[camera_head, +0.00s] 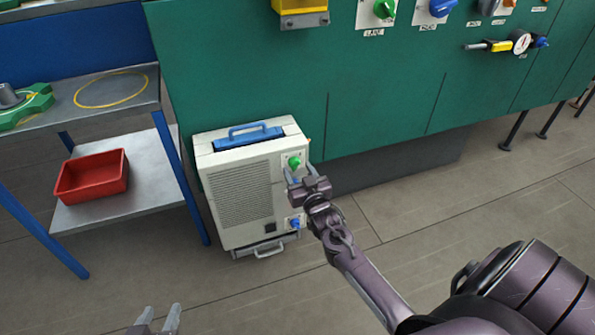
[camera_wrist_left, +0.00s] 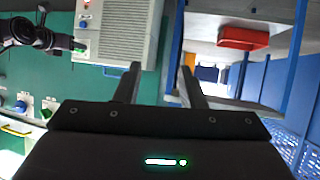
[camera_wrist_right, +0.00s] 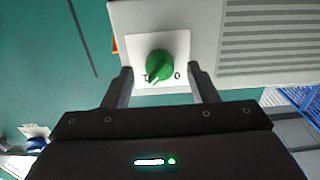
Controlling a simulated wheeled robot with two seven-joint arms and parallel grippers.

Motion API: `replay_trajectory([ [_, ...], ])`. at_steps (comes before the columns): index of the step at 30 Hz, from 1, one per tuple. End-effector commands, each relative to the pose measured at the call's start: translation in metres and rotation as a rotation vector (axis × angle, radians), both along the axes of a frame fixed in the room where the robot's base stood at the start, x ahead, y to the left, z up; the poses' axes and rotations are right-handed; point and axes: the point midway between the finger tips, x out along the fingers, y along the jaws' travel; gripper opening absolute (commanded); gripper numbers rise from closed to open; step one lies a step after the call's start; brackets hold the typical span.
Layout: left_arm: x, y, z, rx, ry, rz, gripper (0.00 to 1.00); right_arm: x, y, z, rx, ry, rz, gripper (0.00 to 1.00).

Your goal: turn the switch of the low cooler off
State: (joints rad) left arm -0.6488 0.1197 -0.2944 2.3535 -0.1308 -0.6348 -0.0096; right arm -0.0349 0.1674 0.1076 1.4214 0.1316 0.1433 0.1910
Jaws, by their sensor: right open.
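The low cooler (camera_head: 245,185) is a pale box with a grille and blue handle, standing on the floor against the green wall. Its green switch (camera_head: 294,161) is at the upper right of its front. In the right wrist view the green switch (camera_wrist_right: 159,65) sits on a white plate, with a 0 mark to its right; its pale pointer appears to face lower left, by the other mark. My right gripper (camera_head: 296,174) is open, its fingertips below the switch in that view, one to each side. My left gripper (camera_head: 158,318) is open and empty, away from the cooler.
A blue knob (camera_head: 296,223) is lower on the cooler's front. A metal shelf (camera_head: 150,165) with a red bin (camera_head: 92,176) stands left of the cooler. The floor in front is clear.

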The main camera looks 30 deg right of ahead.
Motion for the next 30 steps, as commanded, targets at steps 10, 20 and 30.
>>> replay_trajectory([
  [10, 0.017, -0.003, 0.031, -0.060, -0.146, 0.010, 0.36, 0.015, -0.004, 0.000, 0.000, 0.001, 0.000, 0.53],
  [20, 0.017, -0.003, 0.033, -0.061, -0.151, 0.011, 0.36, 0.015, -0.004, 0.000, -0.001, 0.001, 0.000, 0.47],
  [30, 0.017, -0.003, 0.032, -0.061, -0.150, 0.011, 0.36, 0.015, -0.004, 0.000, -0.001, 0.001, 0.000, 0.09],
])
